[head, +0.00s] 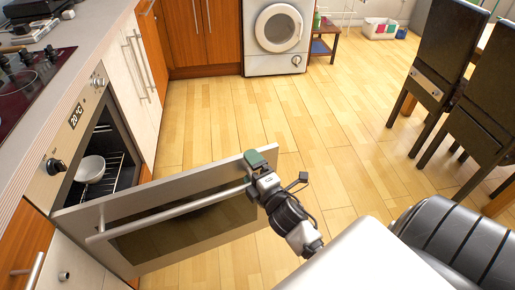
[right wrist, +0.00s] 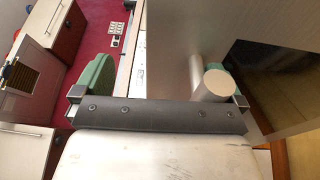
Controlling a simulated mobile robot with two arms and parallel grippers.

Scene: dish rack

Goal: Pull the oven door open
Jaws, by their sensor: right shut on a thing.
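The oven door (head: 180,205) stands wide open, jutting out from the oven (head: 85,135) toward the right, with its handle (head: 175,213) side facing me. My right gripper (head: 258,165) is at the door's far upper corner, by the end of the handle, and is shut on the door. In the right wrist view, one green finger (right wrist: 95,80) is left of the door edge. The other is partly hidden behind the round end of the handle (right wrist: 213,84). Inside the oven, a white bowl (head: 90,168) sits on a wire rack. My left gripper is not in view.
A counter with a cooktop (head: 25,85) runs along the left. A white washing machine (head: 277,35) stands at the back. Dark chairs (head: 480,110) stand at the right. The wooden floor (head: 290,120) between the oven and chairs is clear.

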